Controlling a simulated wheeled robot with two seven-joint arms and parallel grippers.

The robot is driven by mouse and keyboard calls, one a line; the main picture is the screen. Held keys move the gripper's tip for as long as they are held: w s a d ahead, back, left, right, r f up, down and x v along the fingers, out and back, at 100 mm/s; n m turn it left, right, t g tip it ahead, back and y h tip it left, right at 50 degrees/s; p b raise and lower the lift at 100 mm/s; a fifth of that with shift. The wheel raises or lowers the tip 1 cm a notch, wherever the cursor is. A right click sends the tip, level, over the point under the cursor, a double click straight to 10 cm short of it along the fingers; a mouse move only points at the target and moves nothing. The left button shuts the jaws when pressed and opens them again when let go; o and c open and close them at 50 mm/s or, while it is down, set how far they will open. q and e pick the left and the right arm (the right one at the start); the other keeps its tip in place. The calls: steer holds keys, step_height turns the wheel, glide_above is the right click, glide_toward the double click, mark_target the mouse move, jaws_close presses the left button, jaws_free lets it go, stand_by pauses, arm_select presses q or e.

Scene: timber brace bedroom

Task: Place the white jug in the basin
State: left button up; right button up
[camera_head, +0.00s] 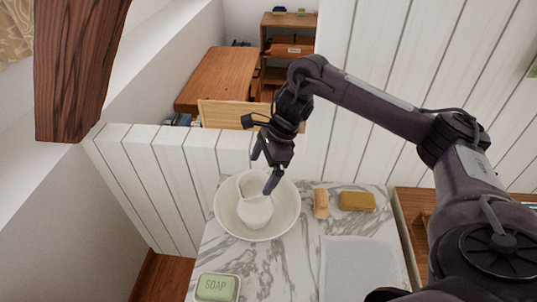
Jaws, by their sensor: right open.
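The white jug (255,207) stands inside the white basin (285,220), which rests on a marble top. It looks upright, with its mouth toward the back. My right gripper (263,172) reaches down from above right, with its fingers spread apart over the jug's upper part. One finger is by the jug's back rim and the other by its right side. I cannot tell whether either finger touches the jug. My left gripper is not in view.
On the marble top (308,255) are a green soap in a dish (217,287), a wooden brush (321,203), a yellow-brown block (357,201) and a pale folded cloth (358,268). A white plank half-wall (170,170) stands behind. A dark timber brace (78,65) hangs at upper left.

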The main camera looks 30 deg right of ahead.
steer(key=shift+p+v, duration=0.4)
steer(key=shift+v, duration=1.95)
steer(key=shift+f, duration=0.1)
